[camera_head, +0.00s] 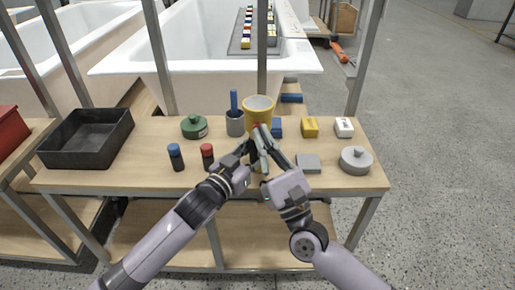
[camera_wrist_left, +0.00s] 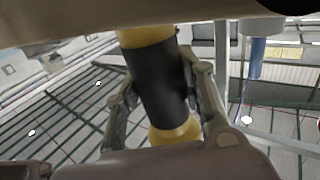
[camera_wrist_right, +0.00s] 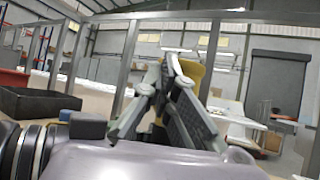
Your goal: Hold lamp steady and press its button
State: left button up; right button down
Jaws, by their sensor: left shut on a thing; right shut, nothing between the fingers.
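The yellow lamp (camera_head: 258,104) stands above the workbench with its wide round head up. In the left wrist view its black sleeve (camera_wrist_left: 158,82) lies between the fingers of my left gripper (camera_wrist_left: 160,95), which is shut on it. A small red spot, likely the button, shows just below the head in the head view, partly covered by my right fingertips. My right gripper (camera_head: 259,134) is shut and empty, its tips at the front of the lamp. In the right wrist view the closed fingers (camera_wrist_right: 169,68) overlap the yellow lamp (camera_wrist_right: 191,72); contact with the button cannot be told.
The wooden workbench (camera_head: 135,180) holds a black tray (camera_head: 88,138), a green round container (camera_head: 194,126), black cylinders with blue (camera_head: 175,157) and red (camera_head: 207,156) tops, a yellow block (camera_head: 310,127), a white block (camera_head: 344,127), a grey plate (camera_head: 308,164) and a grey disc (camera_head: 356,160).

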jog(key=shift+w, duration=0.45)
dwell(0.3)
jog(key=shift+s, duration=0.55)
pick_arm(q)
jog(key=o, duration=1.4)
jog(key=shift+c, duration=0.2)
pick_arm(e)
jog(key=s, duration=0.6)
pick_arm(q)
jog(key=shift+s, duration=0.1)
